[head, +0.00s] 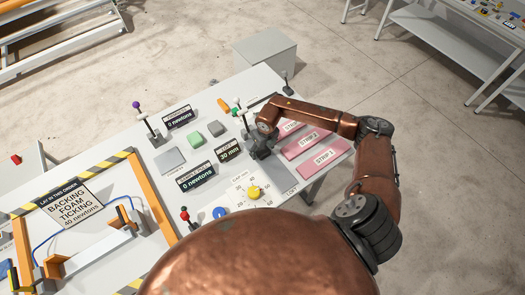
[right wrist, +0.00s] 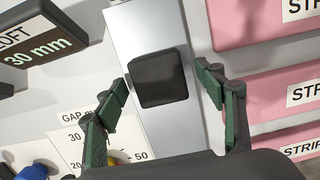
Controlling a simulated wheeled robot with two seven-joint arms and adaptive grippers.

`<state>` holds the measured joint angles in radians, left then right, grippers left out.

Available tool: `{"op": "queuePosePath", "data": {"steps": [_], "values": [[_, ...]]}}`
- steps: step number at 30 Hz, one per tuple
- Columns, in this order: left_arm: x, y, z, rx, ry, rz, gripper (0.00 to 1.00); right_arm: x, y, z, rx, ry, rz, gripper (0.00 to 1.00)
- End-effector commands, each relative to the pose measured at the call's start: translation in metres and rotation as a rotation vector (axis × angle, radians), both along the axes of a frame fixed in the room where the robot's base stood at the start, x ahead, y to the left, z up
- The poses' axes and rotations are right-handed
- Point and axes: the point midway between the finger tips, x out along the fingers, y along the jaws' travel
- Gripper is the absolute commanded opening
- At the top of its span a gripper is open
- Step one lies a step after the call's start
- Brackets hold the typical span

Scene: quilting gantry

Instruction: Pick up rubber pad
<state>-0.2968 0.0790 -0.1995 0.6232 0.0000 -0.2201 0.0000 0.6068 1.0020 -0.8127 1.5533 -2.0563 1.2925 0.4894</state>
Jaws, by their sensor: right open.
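A black square pad with rounded corners, which looks like the rubber pad (right wrist: 160,78), lies on a grey metal plate (right wrist: 140,25) in the right wrist view. My right gripper (right wrist: 163,84) is open, with one green-lined finger on each side of the pad and visible gaps between. Whether the fingertips are down at the pad's height I cannot tell. In the head view my right gripper (head: 262,150) is over the table's right part, and it and the arm hide the pad. My left gripper is not in view.
Pink strips (head: 318,152) lie right of the gripper. An orange frame (head: 153,200) stands at left.

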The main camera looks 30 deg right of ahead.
Motion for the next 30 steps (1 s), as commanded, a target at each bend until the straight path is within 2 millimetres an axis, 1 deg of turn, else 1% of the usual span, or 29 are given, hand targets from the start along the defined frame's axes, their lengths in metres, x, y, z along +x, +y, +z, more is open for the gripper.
{"op": "queuePosePath", "data": {"steps": [1, 2, 5, 17, 27, 30], "values": [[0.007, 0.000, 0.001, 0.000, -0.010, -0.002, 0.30, 0.000, 0.000, 0.000, 0.000, 0.000, 0.000, 0.64], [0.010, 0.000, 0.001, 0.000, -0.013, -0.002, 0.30, 0.000, 0.000, 0.000, 0.000, 0.000, 0.001, 0.64], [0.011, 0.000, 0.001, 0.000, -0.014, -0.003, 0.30, 0.001, 0.001, 0.000, 0.000, 0.000, 0.001, 0.64], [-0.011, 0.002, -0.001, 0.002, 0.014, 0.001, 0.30, 0.001, 0.001, 0.000, 0.000, 0.000, 0.002, 0.37], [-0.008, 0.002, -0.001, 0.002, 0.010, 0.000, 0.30, 0.001, 0.001, 0.000, 0.001, -0.001, 0.002, 0.14], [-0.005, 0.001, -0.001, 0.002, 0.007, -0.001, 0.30, 0.001, 0.001, 0.000, 0.000, -0.001, 0.002, 0.12]]}}
